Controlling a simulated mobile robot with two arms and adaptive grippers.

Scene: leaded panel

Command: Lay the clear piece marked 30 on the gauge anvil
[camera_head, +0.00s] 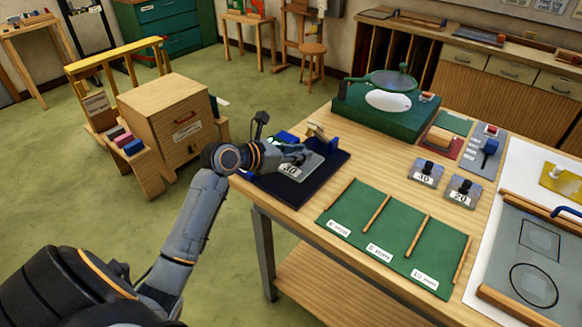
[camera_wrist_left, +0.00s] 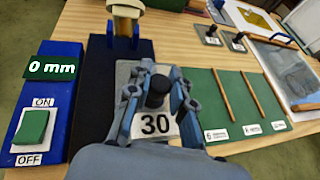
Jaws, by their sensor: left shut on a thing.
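The clear piece marked 30 (camera_head: 290,170) is a grey see-through plate with a black knob and a white label. It also shows in the left wrist view (camera_wrist_left: 132,74). My left gripper (camera_head: 300,155) is shut on its knob, with the fingers on both sides in the left wrist view (camera_wrist_left: 157,92). The piece is over the gauge's dark base (camera_head: 264,188), in front of the gauge head (camera_wrist_left: 125,8). I cannot tell whether it touches the base. The anvil under the head is partly hidden. The gauge display (camera_wrist_left: 50,67) reads 0 mm. My right gripper is not in view.
Pieces marked 40 (camera_head: 425,173) and 20 (camera_head: 461,191) stand on the table. A green sorting mat (camera_head: 360,205) with wooden dividers is at the front. A green device with a round lens (camera_head: 388,100) stands behind. A wooden cabinet (camera_head: 165,110) is at the left.

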